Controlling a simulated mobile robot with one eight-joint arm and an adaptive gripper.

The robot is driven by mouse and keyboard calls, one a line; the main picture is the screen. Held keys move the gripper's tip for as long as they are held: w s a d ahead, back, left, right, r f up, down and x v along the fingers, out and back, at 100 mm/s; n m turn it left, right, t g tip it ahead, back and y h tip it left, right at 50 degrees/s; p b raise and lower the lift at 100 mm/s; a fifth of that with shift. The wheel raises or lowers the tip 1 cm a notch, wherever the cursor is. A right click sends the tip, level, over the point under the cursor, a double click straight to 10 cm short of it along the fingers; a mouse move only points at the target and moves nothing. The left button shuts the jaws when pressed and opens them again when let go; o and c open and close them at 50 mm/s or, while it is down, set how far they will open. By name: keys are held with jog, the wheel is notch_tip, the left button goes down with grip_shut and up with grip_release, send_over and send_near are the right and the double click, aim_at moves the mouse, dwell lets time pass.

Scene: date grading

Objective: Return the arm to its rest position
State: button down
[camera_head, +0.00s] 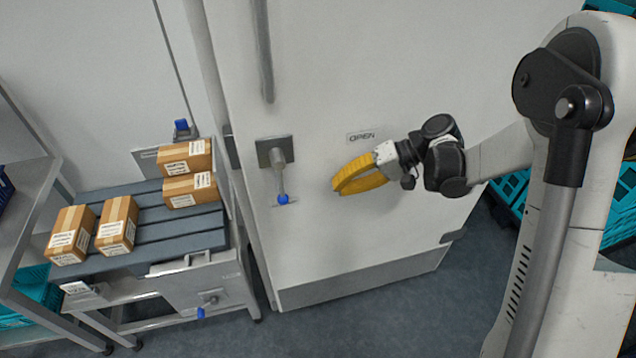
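My gripper (337,187) has yellow adaptive fingers and hangs in front of a large white door (330,240). It points left and slightly down, beside the "OPEN" label (362,136). The two fingers look bowed, with a gap between them along their length, but their tips lie close together at this angle. I see nothing held between them. My arm comes in from the right side of the view. The door's handle (279,160), with a blue tip, is left of the gripper and apart from it.
A slatted grey table (160,231) at left holds several cardboard boxes (118,222). A metal shelf (28,215) stands at the far left. Teal crates (508,192) are behind my arm at right. The grey floor (400,320) is clear below the door.

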jog(key=shift+w+d, duration=0.1)
jog(key=shift+d, duration=1.2)
jog(key=s+d+r+m+t+h, duration=0.1)
jog(key=s+d+r+t+h, duration=0.2)
jog(key=s, duration=0.6)
jog(key=s+d+r+m+t+h, duration=0.1)
jog(key=s+d+r+t+h, duration=0.3)
jog(key=s+d+r+h, duration=0.3)
jog(key=shift+s+d+r+h, duration=0.4)
jog(key=shift+s+d+r, duration=0.2)
jog(key=shift+s+d, duration=0.4)
